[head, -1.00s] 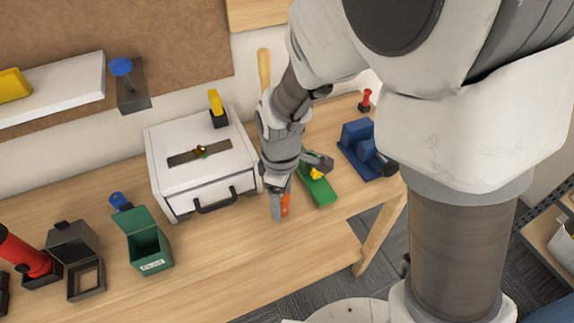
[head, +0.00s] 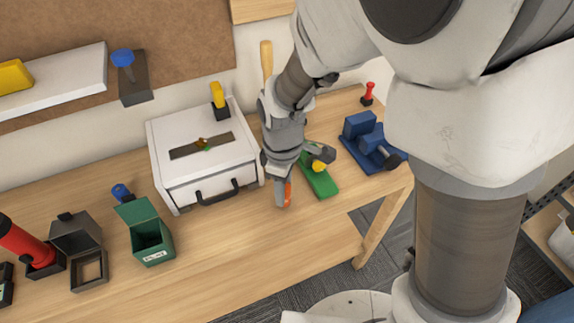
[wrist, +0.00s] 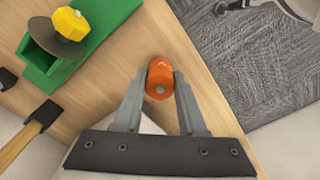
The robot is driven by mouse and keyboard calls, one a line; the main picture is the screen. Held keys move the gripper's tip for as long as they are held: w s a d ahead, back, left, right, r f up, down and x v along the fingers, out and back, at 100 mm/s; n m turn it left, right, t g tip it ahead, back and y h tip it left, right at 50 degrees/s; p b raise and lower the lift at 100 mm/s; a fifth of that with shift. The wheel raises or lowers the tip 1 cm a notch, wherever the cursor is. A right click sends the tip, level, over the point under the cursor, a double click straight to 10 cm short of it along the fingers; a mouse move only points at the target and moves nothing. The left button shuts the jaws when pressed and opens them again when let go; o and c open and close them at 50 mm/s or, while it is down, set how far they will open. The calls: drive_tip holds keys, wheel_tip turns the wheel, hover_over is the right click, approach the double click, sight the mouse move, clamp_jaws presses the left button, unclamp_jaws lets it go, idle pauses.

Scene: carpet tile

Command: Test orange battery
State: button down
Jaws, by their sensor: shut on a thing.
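The orange battery (head: 288,192) is a small cylinder between the fingertips of my gripper (head: 284,194). The wrist view shows the battery (wrist: 160,78) end-on, with a grey spot on its face. My gripper (wrist: 160,88) is shut on it, one finger on each side. The gripper points down over the wooden bench, right of the white box's front. Whether the battery touches the bench is unclear. A green device (head: 318,180) with a yellow knob (head: 319,166) stands just right of the gripper; it also shows in the wrist view (wrist: 52,60), partly cut off.
A white box (head: 205,163) with a drawer handle and a dial strip stands left of my gripper. A blue device (head: 372,150) is at the right. A green open box (head: 152,236) and a red torch-like thing (head: 22,243) are at the left. The front bench (head: 240,265) is clear.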

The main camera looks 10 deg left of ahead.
sight(286, 190)
drive_tip(key=r, duration=0.4)
drive_tip(key=shift+s+d+r+p, duration=0.15)
drive_tip(key=shift+s+d+p, duration=0.2)
drive_tip(key=s+d+r+p, duration=0.1)
drive_tip(key=s+d+r, duration=0.5)
drive_tip(key=s+d, duration=0.15)
drive_tip(key=w+d+f+m+p, duration=0.1)
drive_tip(key=w+d+f+m, duration=0.1)
drive_tip(key=w+d+m, duration=0.3)
drive_tip(key=w+d+f+m+p, duration=0.1)
drive_tip(key=w+d+f+m, duration=0.1)
drive_tip(key=w+d+m, duration=0.4)
drive_tip(key=w+m, duration=0.4)
drive_tip(key=w, duration=0.4)
drive_tip(key=shift+d+m+p, duration=0.3)
drive_tip(key=shift+m+p, duration=0.1)
